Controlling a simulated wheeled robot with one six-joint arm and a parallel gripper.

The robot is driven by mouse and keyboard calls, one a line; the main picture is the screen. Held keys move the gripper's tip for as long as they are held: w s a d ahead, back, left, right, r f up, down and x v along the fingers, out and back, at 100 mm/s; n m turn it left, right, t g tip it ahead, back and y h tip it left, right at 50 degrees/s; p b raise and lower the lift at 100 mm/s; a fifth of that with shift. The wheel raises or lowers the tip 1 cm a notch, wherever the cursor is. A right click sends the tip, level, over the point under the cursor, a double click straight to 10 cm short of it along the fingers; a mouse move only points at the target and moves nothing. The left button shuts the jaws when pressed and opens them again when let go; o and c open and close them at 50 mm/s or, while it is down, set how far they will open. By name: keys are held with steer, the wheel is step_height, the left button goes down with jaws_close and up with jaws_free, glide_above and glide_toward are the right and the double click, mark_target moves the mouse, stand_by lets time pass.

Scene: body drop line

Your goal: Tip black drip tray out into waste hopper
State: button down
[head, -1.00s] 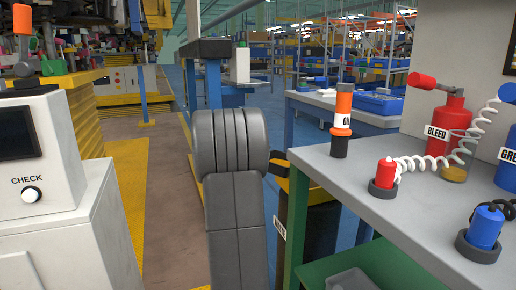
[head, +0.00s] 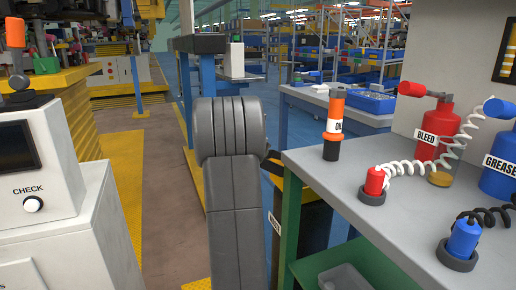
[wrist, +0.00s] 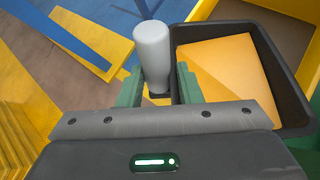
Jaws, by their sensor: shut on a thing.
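In the wrist view my gripper (wrist: 157,84) has its two green fingers on either side of a pale grey upright grip (wrist: 153,48). It is shut on this grip, which sits against the side of the black drip tray (wrist: 287,82). Flat orange-tan contents (wrist: 228,68) show inside the tray. I cannot tell for sure whether the tray is tilted. A yellow-walled opening with a brown inside, likely the waste hopper (wrist: 203,9), lies beyond the tray at upper right. In the head view the dark waste hopper (head: 314,235) stands partly hidden behind my arm and the bench.
A white check console (head: 60,210) stands on the left.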

steer(key=shift+m+g+y, duration=0.4)
steer(key=shift+g+y, duration=0.2)
steer(key=shift+y, duration=0.2)
steer(key=shift+w+d+r+p, duration=0.3)
steer(key=shift+d+r+p, duration=0.45)
steer(key=shift+p, duration=2.4)
steer(key=shift+w+d+r+p, duration=0.3)
steer(key=shift+d+r+p, duration=0.45)
steer(key=shift+p, duration=2.35)
steer(key=shift+w+d+r+m+g+y+p, duration=0.2)
steer(key=shift+d+r+y+p, duration=0.35)
steer(key=shift+p, duration=3.3)
steer(key=shift+w+d+r+m+g+y+p, duration=0.2)
steer(key=shift+d+r+y+p, duration=0.35)
steer(key=shift+p, duration=3.3)
steer(key=shift+w+d+r+p, duration=0.1)
steer(key=shift+d+r+p, duration=0.2)
steer(key=shift+p, duration=0.55)
steer(key=shift+r, duration=0.15)
steer(key=w+d+r+m+g+y+b, duration=0.1)
steer(key=w+d+r+m+g+y, duration=0.1)
steer(key=d+y, duration=0.4)
steer(key=shift+w+d+r+m+g+y, duration=0.3)
steer(key=shift+w+d+r, duration=0.45)
steer(key=shift+d, duration=0.4)
